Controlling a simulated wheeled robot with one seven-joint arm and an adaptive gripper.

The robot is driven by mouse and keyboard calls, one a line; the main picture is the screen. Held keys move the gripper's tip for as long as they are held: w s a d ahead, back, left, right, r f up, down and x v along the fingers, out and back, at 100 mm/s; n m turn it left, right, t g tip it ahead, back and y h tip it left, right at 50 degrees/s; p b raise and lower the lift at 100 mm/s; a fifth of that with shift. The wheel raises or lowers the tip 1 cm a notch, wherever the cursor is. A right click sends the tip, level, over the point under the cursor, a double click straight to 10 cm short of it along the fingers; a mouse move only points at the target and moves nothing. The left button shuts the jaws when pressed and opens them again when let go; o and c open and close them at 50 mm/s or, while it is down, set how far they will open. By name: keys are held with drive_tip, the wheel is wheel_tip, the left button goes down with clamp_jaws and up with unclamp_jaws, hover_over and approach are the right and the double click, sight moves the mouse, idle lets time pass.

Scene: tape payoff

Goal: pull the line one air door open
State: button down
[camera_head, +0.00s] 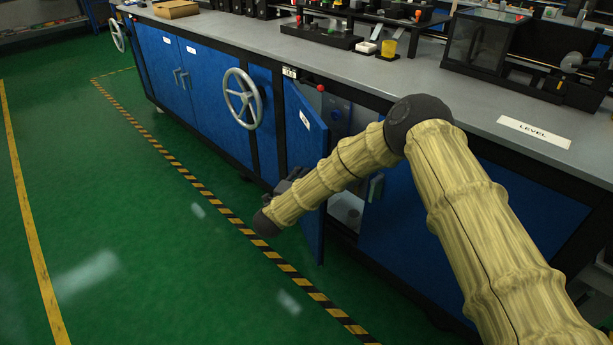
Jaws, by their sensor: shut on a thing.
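The blue air door (306,128) stands partly open, swung out from the cabinet front below the grey bench. A white label (305,120) is on its upper part. My gripper (287,184) is at the outer face of this door, low down, shut on what seems to be its handle. My sleeved forearm hides most of the handle and the fingertips.
A spoked handwheel (242,98) sticks out from the cabinet left of the door. A closed blue door (410,222) is to the right. The green floor (150,220) in front is clear, with a black-and-yellow stripe (225,210) along the cabinet.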

drive_tip(key=c, duration=1.5)
unclamp_jaws()
drive_tip(key=shift+a, duration=0.15)
drive_tip(key=shift+o, duration=0.3)
drive_tip(key=shift+w, duration=0.1)
drive_tip(key=v, duration=0.8)
drive_tip(key=shift+c, duration=0.4)
